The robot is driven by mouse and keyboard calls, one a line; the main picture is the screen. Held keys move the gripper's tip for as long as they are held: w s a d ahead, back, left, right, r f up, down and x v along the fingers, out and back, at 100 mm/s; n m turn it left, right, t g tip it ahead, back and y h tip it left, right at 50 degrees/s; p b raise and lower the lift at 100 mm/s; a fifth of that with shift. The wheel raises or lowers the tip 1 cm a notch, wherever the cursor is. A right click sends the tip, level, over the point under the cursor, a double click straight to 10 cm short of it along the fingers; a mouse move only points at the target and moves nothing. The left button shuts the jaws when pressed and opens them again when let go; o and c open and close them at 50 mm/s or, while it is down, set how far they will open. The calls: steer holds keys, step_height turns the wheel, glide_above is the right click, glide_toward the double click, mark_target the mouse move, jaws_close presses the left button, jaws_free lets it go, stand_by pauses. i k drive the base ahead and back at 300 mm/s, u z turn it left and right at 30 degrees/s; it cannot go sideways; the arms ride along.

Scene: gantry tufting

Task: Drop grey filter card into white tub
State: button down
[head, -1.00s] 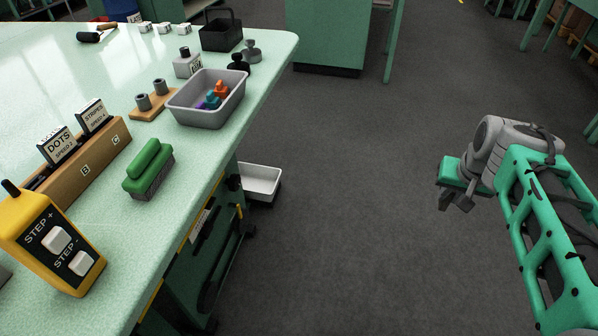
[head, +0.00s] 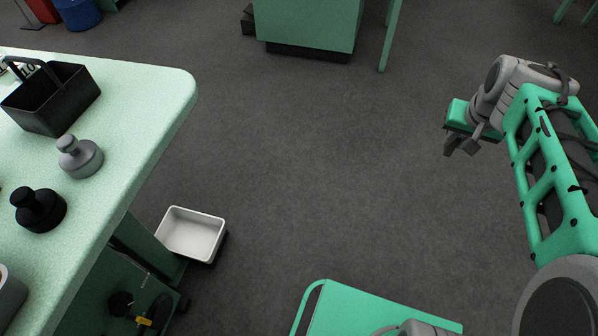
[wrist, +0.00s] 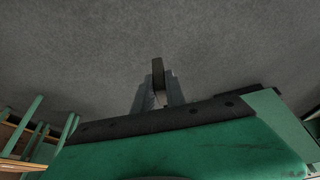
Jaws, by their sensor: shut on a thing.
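The white tub (head: 191,234) is low down beside the bench's right end in the head view. It is open at the top and looks empty inside. My gripper (head: 461,147) is at the right of the head view, high over open floor and well apart from the tub. In the wrist view my gripper (wrist: 158,92) is shut on a thin dark grey piece, the grey filter card (wrist: 158,68), seen nearly edge-on between the fingertips. In the head view the card is too small to make out clearly.
The pale green bench (head: 130,150) fills the left, its edge rising beside the tub. On it are a black basket (head: 52,98), a grey knobbed weight (head: 79,157) and a black one (head: 39,210). A green cabinet (head: 307,25) stands at the back. The floor between is clear.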

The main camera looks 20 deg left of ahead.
mark_target(215, 239)
steer(key=i, duration=1.95)
steer(key=u, duration=4.85)
steer(key=i, duration=1)
steer(key=z, duration=0.05)
